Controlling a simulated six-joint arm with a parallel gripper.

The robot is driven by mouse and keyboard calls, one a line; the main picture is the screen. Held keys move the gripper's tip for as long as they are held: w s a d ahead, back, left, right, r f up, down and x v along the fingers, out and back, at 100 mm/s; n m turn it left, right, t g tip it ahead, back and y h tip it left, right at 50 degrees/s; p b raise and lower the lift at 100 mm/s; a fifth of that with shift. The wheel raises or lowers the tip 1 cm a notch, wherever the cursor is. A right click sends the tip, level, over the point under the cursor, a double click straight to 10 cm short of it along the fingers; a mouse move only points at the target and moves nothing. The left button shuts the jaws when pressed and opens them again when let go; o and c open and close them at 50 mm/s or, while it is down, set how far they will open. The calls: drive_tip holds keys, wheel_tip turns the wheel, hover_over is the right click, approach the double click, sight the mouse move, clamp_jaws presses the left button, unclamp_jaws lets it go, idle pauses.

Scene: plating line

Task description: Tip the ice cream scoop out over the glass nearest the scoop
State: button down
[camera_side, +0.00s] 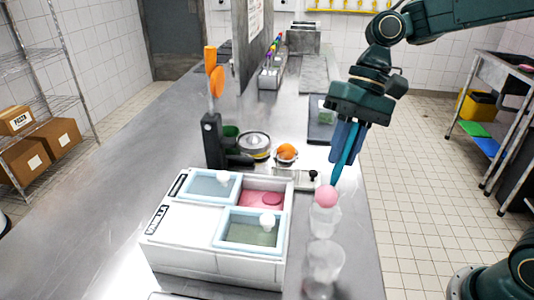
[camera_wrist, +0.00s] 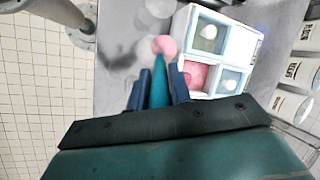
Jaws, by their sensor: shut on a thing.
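My gripper (camera_side: 347,148) is shut on the teal ice cream scoop (camera_side: 341,165), which slants down from its blue fingers. In the wrist view the scoop (camera_wrist: 158,88) runs between the two fingers. A pink ball of ice cream (camera_side: 326,196) is at the scoop's lower end; the ball also shows in the wrist view (camera_wrist: 164,45). In the side view, the farther clear glass (camera_side: 325,220) stands upright just below the ball. I cannot tell whether they touch. A nearer clear glass (camera_side: 323,268) stands in front of it, also upright.
A white ice cream box (camera_side: 205,250) stands left of the glasses, with two lidded tubs and an open pink tub (camera_side: 258,202). Behind are an orange juicer (camera_side: 287,152) and a black stand (camera_side: 213,140). The counter's right edge is close to the glasses.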

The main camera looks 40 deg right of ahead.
drive_tip(key=shift+a+f, duration=0.1)
drive_tip(key=shift+f, duration=0.35)
drive_tip(key=shift+s+a+r+t+h, duration=0.2)
drive_tip(key=shift+a+h, duration=0.35)
drive_tip(key=shift+h, duration=0.2)
drive_tip(key=shift+s+a+r+t+h, duration=0.15)
drive_tip(key=shift+a+t+h, duration=0.05)
drive_tip(key=shift+a+h, duration=0.45)
drive_tip(key=shift+s+a+r+t+h, duration=0.2)
drive_tip(key=shift+a+h, duration=0.25)
drive_tip(key=shift+h, duration=0.35)
drive_tip(key=shift+a+f+h, duration=0.1)
drive_tip(key=shift+a+h, duration=0.25)
drive_tip(key=shift+h, duration=0.25)
drive_tip(key=shift+s+a+f+t+h, duration=0.2)
drive_tip(key=shift+a+t+h, duration=0.1)
drive_tip(key=shift+a+h, duration=0.5)
drive_tip(key=shift+s+a+f+t+h, duration=0.25)
drive_tip(key=shift+a+h, duration=0.3)
drive_tip(key=shift+h, duration=0.45)
drive_tip(key=shift+s+a+f+t+h, duration=0.15)
drive_tip(key=shift+a+t+h, duration=0.2)
drive_tip(key=shift+a+h, duration=0.45)
drive_tip(key=shift+d, duration=0.1)
drive_tip(key=shift+w+d, duration=0.1)
